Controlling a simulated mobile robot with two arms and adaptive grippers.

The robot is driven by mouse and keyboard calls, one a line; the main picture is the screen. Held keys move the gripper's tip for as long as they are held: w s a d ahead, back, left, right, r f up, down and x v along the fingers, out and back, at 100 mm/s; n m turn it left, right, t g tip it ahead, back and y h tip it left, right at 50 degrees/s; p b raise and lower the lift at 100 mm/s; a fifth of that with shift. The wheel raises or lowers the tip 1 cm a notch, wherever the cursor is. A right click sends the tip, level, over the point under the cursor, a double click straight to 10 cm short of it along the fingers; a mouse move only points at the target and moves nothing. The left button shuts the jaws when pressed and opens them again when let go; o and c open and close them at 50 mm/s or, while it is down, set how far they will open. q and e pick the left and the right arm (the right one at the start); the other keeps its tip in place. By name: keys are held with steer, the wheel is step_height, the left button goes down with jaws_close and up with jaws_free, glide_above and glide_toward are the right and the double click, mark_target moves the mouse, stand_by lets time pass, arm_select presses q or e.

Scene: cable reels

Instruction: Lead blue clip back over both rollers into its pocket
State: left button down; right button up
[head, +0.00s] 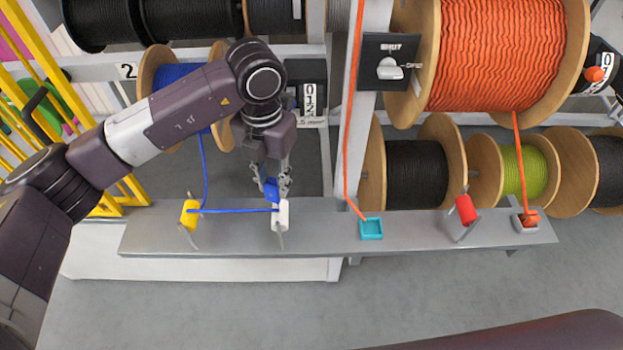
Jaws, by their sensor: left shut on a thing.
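My left gripper (273,184) points down from above and is shut on the blue clip (271,190), just above and behind the white roller (281,214). A blue cable (235,211) comes down from the blue reel (178,77), which my arm partly hides. It passes the yellow roller (190,213) and runs along the grey shelf (325,240) to the white roller. Whether it lies over the white roller is too small to tell. A teal open pocket (371,229) sits on the shelf to the right. My right gripper is not in view.
An orange cable (349,140) hangs down a post to the teal pocket. A red roller (465,209) and an orange clip (530,218) in a grey holder stand farther right. Several reels stand behind the shelf. A yellow frame (110,207) is at left.

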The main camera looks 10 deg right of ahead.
arm_select(q)
steer(key=d+f+n+p, duration=0.1)
steer(key=d+f+n, duration=0.1)
steer(key=d+n, duration=0.9)
steer(key=w+a+n+p, duration=0.2)
steer(key=w+a+n, duration=0.1)
steer(key=a, duration=3.8)
step_height(320, 180, up, 10)
steer(key=p, duration=0.7)
steer(key=w+d+b, duration=0.1)
steer(key=d, duration=2.2)
steer(key=shift+w+d+f, duration=0.2)
steer(key=shift+d+f, duration=0.05)
steer(key=shift+d, duration=0.05)
steer(key=shift+m, duration=0.3)
